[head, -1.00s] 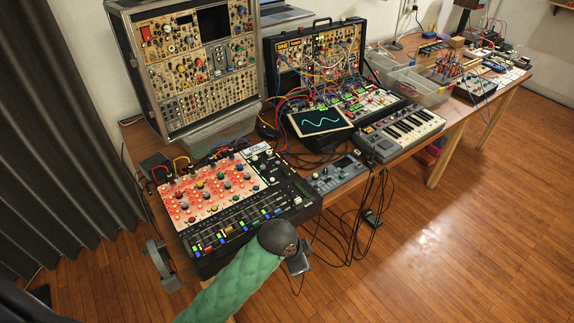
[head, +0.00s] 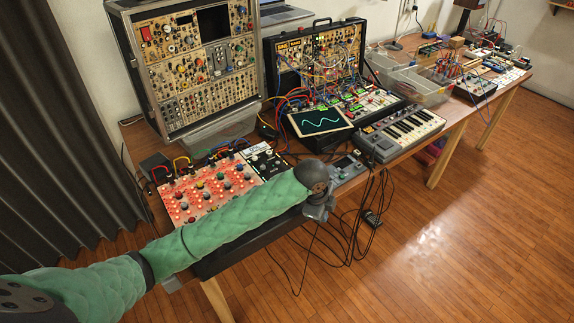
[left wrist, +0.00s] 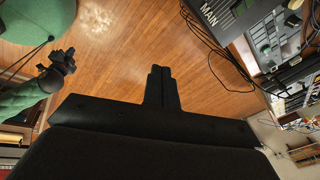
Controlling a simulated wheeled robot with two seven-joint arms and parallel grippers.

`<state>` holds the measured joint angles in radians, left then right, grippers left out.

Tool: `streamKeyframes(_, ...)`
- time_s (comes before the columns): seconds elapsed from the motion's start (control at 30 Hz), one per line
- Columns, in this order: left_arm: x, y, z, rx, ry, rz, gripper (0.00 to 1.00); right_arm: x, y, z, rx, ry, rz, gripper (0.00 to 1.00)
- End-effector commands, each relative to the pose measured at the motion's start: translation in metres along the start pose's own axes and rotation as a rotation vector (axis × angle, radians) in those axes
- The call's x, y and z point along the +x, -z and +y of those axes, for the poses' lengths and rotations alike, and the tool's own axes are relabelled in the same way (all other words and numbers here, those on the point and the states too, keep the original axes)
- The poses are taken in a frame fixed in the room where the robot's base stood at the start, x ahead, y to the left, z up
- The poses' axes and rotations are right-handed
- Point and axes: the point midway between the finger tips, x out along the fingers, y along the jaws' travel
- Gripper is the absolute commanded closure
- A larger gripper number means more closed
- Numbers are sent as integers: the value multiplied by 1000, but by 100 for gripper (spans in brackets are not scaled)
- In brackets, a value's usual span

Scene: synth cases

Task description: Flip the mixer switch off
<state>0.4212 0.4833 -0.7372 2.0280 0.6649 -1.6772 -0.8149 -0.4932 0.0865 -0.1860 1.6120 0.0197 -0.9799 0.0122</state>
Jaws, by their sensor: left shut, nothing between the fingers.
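The mixer (head: 205,195), with a red-lit knob panel and a black right side, lies at the table's front left in the head view. My green-sleeved left arm crosses in front of it and hides its fader rows. I cannot make out its switch. My left gripper (head: 319,210) is by the table's front edge, right of the mixer. In the left wrist view its fingers (left wrist: 161,87) are together and empty above the floor. A dark device edge with white letters (left wrist: 222,14) is at upper right there. My right gripper (left wrist: 62,62) is small at the left; its jaws are unclear.
A small grey device (head: 346,168) sits just beyond my left gripper, and a keyboard (head: 400,133) is to its right. Black cables (head: 350,225) hang off the table's front edge. A tall modular rack (head: 185,65) stands behind the mixer. Open wooden floor lies front right.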

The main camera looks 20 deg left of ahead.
Motion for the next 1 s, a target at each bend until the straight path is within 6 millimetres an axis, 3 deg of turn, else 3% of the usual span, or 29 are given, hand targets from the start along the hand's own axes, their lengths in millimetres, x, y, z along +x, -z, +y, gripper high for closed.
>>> streamKeyframes(0.57,-41,-56,-82,303,-93,-125,100,0,0,0,0,0,0,100)
streamKeyframes(1.0,-96,-118,-141,458,-178,-208,100,0,0,0,0,0,0,100)
